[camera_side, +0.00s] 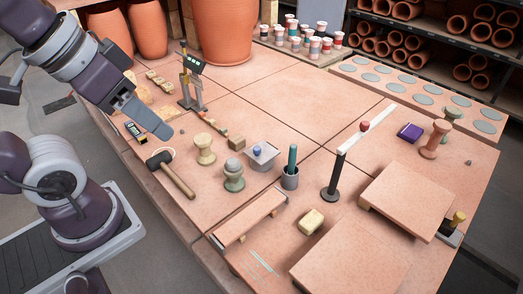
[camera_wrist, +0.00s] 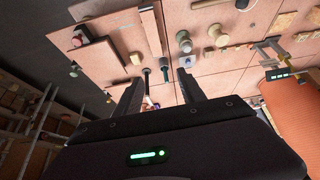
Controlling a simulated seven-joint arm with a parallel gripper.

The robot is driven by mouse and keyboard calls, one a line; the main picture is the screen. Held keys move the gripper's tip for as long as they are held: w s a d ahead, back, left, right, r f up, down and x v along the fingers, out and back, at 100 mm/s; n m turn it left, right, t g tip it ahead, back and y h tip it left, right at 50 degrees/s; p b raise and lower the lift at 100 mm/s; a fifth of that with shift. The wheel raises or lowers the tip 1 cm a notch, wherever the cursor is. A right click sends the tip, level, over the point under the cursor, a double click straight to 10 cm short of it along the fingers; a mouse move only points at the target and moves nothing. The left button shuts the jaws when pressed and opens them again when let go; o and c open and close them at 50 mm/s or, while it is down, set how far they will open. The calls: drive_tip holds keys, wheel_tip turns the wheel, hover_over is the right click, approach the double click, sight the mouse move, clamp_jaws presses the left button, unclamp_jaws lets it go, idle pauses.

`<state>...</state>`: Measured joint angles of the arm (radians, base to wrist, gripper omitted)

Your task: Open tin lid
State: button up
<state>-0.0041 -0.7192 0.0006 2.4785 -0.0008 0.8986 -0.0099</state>
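A pale grey square tin (camera_side: 264,163) stands in the middle of the tiled worktop in the side view. Its lid carries a small blue knob (camera_side: 257,151) and appears to lie on top. In the wrist view a small pale shape that looks like the tin (camera_wrist: 187,62) shows just beyond the right finger. My gripper (camera_side: 163,132) hangs above the left part of the worktop, to the left of the tin and apart from it. In the wrist view my gripper (camera_wrist: 160,92) has its two fingers well apart, with nothing held between them.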

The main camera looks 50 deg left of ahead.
drive_tip(key=w+a+r+n+g, duration=0.1)
drive_tip(key=w+n, duration=0.1)
drive_tip(key=w, duration=0.7)
drive_tip(key=n+g, duration=0.5)
drive_tip(key=n, duration=0.2)
hover_over(257, 148)
wheel_tip(257, 148, down, 28)
drive_tip(key=shift+f, duration=0.1)
wheel_tip(257, 148, down, 7)
drive_tip(key=shift+r, duration=0.1)
clamp_jaws()
